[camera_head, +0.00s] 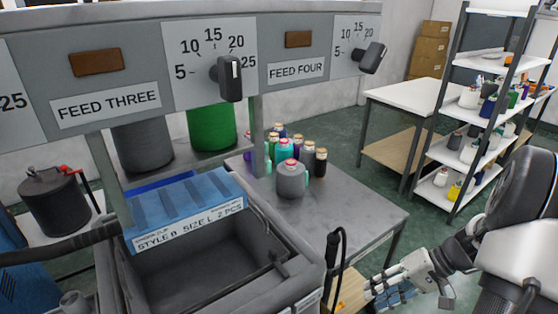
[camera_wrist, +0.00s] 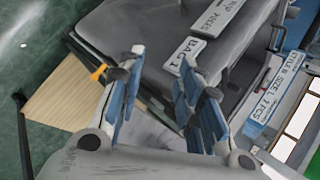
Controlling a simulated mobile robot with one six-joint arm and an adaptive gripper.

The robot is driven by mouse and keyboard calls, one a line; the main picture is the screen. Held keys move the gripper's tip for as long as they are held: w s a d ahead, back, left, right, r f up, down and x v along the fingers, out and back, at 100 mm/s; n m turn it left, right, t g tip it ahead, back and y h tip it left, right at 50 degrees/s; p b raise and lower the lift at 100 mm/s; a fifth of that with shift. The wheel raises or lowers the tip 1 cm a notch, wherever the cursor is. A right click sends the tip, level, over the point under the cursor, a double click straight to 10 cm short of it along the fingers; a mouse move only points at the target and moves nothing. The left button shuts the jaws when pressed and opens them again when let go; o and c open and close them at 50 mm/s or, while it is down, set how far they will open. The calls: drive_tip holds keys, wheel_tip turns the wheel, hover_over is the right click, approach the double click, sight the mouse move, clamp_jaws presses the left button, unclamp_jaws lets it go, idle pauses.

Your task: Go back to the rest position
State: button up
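My gripper (camera_head: 378,289) is at the lower right of the head view, to the right of the grey machine and in front of the grey table. In the wrist view my gripper (camera_wrist: 163,62) shows two blue-padded fingers spread apart with nothing held between them. Beyond the fingers is a grey machine part with a "BAG 1" label (camera_wrist: 183,57). I cannot tell the exact gap between the fingertips and that part.
The grey machine (camera_head: 310,284) with its open bin and the blue "STYLE B SIZE L 2 PCS" card (camera_head: 190,225) fills the left. A grey table (camera_head: 360,212) bears a grey jug (camera_head: 291,182) and several bottles. A shelf rack (camera_head: 462,155) stands at the right; green floor lies between.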

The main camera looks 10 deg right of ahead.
drive_tip(key=s+a+r+n+g+h, duration=0.1)
drive_tip(key=a+r+n+h, duration=0.3)
drive_tip(key=a+r, duration=0.9)
drive_tip(key=s+a+r+t+h, duration=0.1)
drive_tip(key=s+a+r+h, duration=0.1)
drive_tip(key=s+a, duration=0.2)
drive_tip(key=s+a+r+n+t+h, duration=0.1)
drive_tip(key=s+a+r+t+h, duration=0.1)
drive_tip(key=s, duration=0.4)
drive_tip(key=shift+a+r, duration=0.75)
drive_tip(key=shift+a, duration=0.15)
drive_tip(key=shift+s+a, duration=0.1)
drive_tip(key=shift+s, duration=0.05)
